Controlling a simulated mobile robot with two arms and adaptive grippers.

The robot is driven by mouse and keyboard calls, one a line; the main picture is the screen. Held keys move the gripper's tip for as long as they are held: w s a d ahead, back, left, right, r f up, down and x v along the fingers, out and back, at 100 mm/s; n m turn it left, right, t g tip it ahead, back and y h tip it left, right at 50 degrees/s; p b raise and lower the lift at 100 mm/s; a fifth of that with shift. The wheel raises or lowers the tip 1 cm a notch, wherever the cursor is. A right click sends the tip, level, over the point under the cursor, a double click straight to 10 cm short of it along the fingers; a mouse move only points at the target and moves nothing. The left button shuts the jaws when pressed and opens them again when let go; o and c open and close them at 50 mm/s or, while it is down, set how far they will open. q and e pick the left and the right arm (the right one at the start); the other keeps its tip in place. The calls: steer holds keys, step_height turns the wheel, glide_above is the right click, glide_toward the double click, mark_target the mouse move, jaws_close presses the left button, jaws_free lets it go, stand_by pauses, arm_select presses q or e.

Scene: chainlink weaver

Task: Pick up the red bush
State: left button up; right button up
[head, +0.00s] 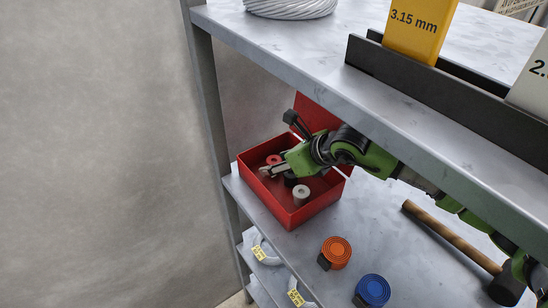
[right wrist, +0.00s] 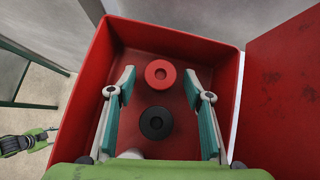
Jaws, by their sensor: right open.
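The red bush (right wrist: 160,74) is a red ring with a dark hole, lying on the floor of the open red box (head: 318,204). It also shows in the head view (head: 273,159), near the box's back left. A black bush (right wrist: 156,123) lies in the same box, nearer my wrist, and a grey bush (head: 301,194) stands to its right in the head view. My right gripper (right wrist: 162,85) is open and empty over the box, its fingers on either side of the red and black bushes. It also shows in the head view (head: 268,172).
The box's red lid (head: 316,112) stands open behind. An upper shelf (head: 300,48) overhangs my right arm. The box walls stand close around the fingers.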

steer(key=shift+w+a+f, duration=0.2)
steer(key=shift+f, duration=0.15)
steer(key=c, duration=1.2)
steer(key=shift+r, duration=0.2)
